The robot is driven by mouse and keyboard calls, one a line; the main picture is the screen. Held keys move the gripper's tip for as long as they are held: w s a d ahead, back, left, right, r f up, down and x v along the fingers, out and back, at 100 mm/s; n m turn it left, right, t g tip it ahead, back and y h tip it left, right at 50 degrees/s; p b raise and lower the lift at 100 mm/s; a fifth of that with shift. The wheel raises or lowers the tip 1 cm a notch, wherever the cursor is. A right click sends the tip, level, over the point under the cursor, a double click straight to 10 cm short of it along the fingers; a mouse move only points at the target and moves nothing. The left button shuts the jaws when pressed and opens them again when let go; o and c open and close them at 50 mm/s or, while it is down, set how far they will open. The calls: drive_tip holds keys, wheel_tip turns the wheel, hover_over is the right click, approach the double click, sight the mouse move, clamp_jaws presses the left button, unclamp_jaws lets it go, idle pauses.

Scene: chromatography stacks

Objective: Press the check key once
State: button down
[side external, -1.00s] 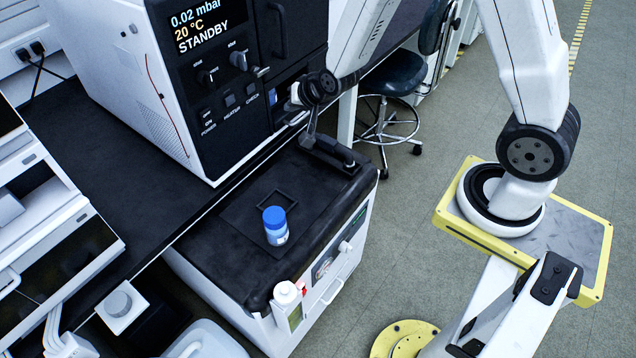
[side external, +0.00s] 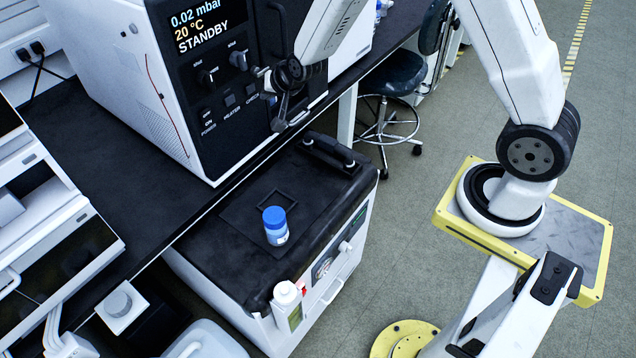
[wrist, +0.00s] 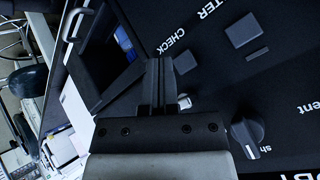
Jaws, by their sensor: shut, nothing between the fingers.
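The check key (wrist: 184,63) is a small grey square on the black instrument panel, just right of my fingertips in the wrist view, with its CHECK label (wrist: 172,40) above it there. In the side external view the check key (side external: 251,89) shows left of my gripper. My gripper (wrist: 157,62) is shut and empty, in front of the panel. It also shows in the side external view (side external: 279,120), near the lower right of the panel. I cannot tell its distance from the panel, and I see no clear contact with the key.
The heater key (side external: 230,100) and power switch (side external: 207,114) lie left of the check key. Knobs (side external: 238,60) sit above. The display (side external: 210,27) reads STANDBY. A blue-capped bottle (side external: 275,226) stands on the black-topped unit (side external: 215,265) below.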

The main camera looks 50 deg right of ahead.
drive_tip(key=shift+w, duration=0.8)
drive_tip(key=shift+w, duration=0.8)
idle(2.5)
drive_tip(key=shift+s, duration=0.8)
drive_tip(key=shift+s, duration=0.1)
idle(0.3)
drive_tip(key=shift+s, duration=2.4)
drive_tip(key=s+a+r+n+g, duration=0.1)
drive_tip(key=s+r+n+g, duration=0.1)
drive_tip(key=s, duration=0.8)
drive_tip(key=s+a+r+n+g+y, duration=0.1)
drive_tip(key=s+n+g, duration=0.3)
drive_tip(key=s, duration=0.6)
drive_tip(key=r+n, duration=0.1)
drive_tip(key=n, duration=0.1)
drive_tip(key=shift+a+r+n, duration=0.15)
drive_tip(key=shift+r+n, duration=0.15)
drive_tip(key=shift+r, duration=0.05)
